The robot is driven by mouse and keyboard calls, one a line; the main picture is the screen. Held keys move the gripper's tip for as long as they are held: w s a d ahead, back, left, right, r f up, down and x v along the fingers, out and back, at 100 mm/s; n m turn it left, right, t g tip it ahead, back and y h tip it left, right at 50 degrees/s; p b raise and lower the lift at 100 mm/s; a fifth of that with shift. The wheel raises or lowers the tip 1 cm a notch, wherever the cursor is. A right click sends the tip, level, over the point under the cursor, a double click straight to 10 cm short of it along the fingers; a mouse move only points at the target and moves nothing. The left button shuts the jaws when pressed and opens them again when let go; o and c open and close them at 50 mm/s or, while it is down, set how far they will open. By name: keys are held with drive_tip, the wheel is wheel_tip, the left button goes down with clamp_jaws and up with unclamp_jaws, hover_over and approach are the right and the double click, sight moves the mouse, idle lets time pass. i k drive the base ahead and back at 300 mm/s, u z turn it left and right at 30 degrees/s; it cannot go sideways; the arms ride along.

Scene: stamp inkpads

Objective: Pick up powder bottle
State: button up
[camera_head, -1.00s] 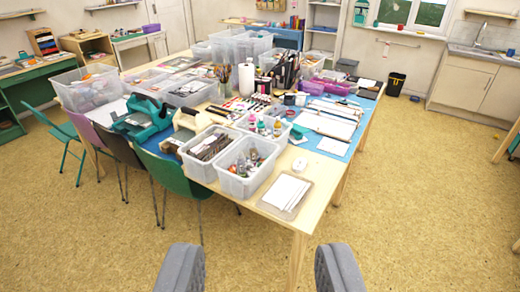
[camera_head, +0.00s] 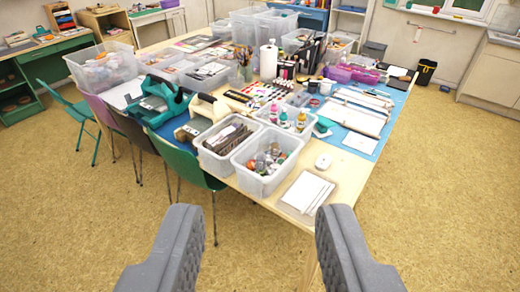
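My gripper (camera_head: 262,222) is open and empty, its two grey padded fingers wide apart at the bottom of the view, in front of the table's near corner. Several small bottles stand in a clear bin on the table, among them a pink-red one (camera_head: 283,120), a yellow one (camera_head: 300,122) and a teal one (camera_head: 273,113). A nearer clear bin (camera_head: 262,185) holds several jumbled small bottles or jars (camera_head: 268,160). I cannot tell which of these is the powder bottle. The bin walls hide the lower parts.
The long wooden table (camera_head: 252,197) is crowded with bins and tools. A board with white paper (camera_head: 307,192) lies at its near corner, with a white mouse-like object (camera_head: 323,161) behind. A green chair (camera_head: 185,170) stands at the left side. The floor at right (camera_head: 440,200) is clear.

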sight(275, 144)
drive_tip(key=k, duration=0.55)
drive_tip(key=z, duration=1.4)
drive_tip(key=i, duration=2.05)
drive_tip(key=u, duration=2.05)
